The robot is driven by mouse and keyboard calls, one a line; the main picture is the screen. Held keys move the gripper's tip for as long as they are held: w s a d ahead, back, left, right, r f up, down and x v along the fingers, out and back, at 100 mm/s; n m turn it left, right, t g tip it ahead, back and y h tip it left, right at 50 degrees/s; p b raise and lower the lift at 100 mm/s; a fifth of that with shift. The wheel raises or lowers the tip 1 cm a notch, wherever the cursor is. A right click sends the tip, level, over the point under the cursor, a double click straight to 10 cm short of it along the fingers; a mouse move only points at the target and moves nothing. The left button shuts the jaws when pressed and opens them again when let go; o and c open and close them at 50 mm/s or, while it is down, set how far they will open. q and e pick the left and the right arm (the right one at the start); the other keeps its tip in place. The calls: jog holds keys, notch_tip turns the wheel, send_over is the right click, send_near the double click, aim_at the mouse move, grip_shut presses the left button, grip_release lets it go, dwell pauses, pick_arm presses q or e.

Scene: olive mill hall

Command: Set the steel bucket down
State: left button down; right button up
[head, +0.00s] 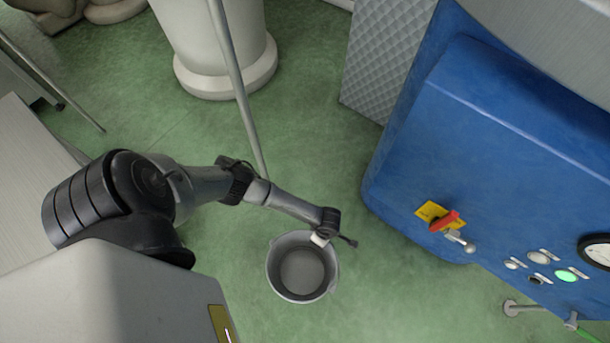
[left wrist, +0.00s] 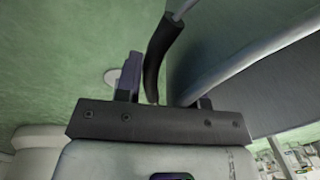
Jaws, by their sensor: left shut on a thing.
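The steel bucket (head: 302,272) is grey, round and empty, with its mouth facing up in the head view. My left gripper (head: 325,229) is at the bucket's upper right rim. In the left wrist view my left gripper (left wrist: 168,78) is shut on the bucket's dark handle grip (left wrist: 157,62), which passes between the fingers. The bucket's grey wall (left wrist: 255,78) fills the right of that view, close to the fingers. The head view does not clearly show whether the bucket's base touches the floor. My right gripper is not in view.
Green floor (head: 390,300) lies open around the bucket. A blue machine (head: 480,150) with a red-handled switch (head: 445,221) and a lit green button (head: 566,275) stands to the right. A pale column (head: 215,45) and a thin grey pole (head: 236,82) stand behind.

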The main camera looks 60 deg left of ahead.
pick_arm(q)
jog(key=a+f+b, duration=0.8)
jog(key=a+f, duration=0.1)
jog(key=f, duration=0.1)
jog(key=shift+w+a+b, duration=0.2)
jog(key=shift+a+b, duration=0.15)
jog(key=shift+a, duration=0.05)
jog(key=shift+a+f, duration=0.1)
jog(key=shift+f, duration=0.05)
jog(key=c, duration=0.7)
grip_release()
